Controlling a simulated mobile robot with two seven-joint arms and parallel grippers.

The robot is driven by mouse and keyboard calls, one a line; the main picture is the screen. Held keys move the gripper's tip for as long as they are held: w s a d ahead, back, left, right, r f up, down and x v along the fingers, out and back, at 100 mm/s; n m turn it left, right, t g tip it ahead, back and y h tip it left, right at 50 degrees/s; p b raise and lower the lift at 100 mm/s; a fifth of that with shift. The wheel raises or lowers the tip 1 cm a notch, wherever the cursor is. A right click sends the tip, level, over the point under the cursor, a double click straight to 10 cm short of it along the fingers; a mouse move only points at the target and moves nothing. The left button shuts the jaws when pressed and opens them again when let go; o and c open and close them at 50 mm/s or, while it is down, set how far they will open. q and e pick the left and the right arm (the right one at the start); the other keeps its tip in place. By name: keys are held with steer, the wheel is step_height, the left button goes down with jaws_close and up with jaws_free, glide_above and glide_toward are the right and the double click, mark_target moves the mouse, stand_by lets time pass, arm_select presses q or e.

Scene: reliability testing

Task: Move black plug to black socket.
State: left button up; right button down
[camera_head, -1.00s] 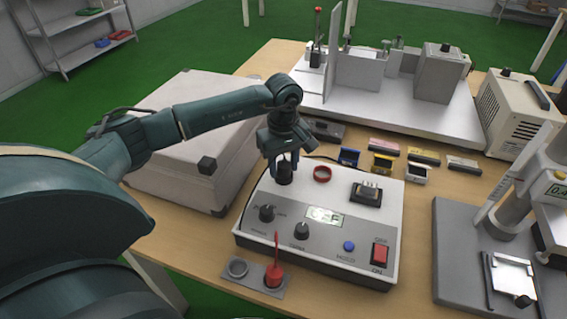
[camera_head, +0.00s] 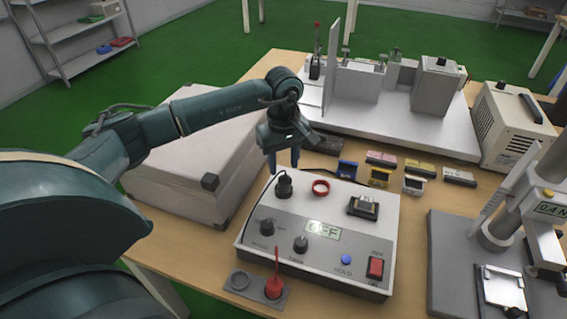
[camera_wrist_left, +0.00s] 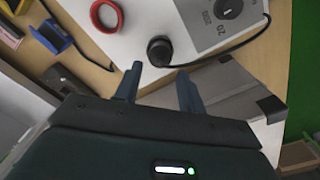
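The black plug (camera_head: 284,187) stands upright at the black socket's place on the back left of the white control box (camera_head: 335,220). The socket is covered by it. In the left wrist view the black plug (camera_wrist_left: 160,50) sits on the white panel with its black cable running off. My left gripper (camera_head: 283,161) is open and empty just above the plug, fingers pointing down. In the left wrist view my left gripper's fingers (camera_wrist_left: 159,82) are spread apart with nothing between them. My right gripper is not in view.
A red ring socket (camera_head: 320,188) is empty beside the plug. A red plug (camera_head: 274,288) stands in a grey holder with an empty ring (camera_head: 238,280) at the front. A large pale case (camera_head: 195,165) lies left of the control box. Small colored parts lie behind it.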

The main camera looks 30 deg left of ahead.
arm_select(q)
step_height(320, 180, up, 2)
steer(key=shift+r+p, duration=0.2)
steer(key=shift+p, duration=0.4)
step_height(320, 180, up, 2)
steer(key=shift+r+p, duration=0.1)
steer(key=shift+p, duration=0.5)
steer(key=shift+r, duration=0.25)
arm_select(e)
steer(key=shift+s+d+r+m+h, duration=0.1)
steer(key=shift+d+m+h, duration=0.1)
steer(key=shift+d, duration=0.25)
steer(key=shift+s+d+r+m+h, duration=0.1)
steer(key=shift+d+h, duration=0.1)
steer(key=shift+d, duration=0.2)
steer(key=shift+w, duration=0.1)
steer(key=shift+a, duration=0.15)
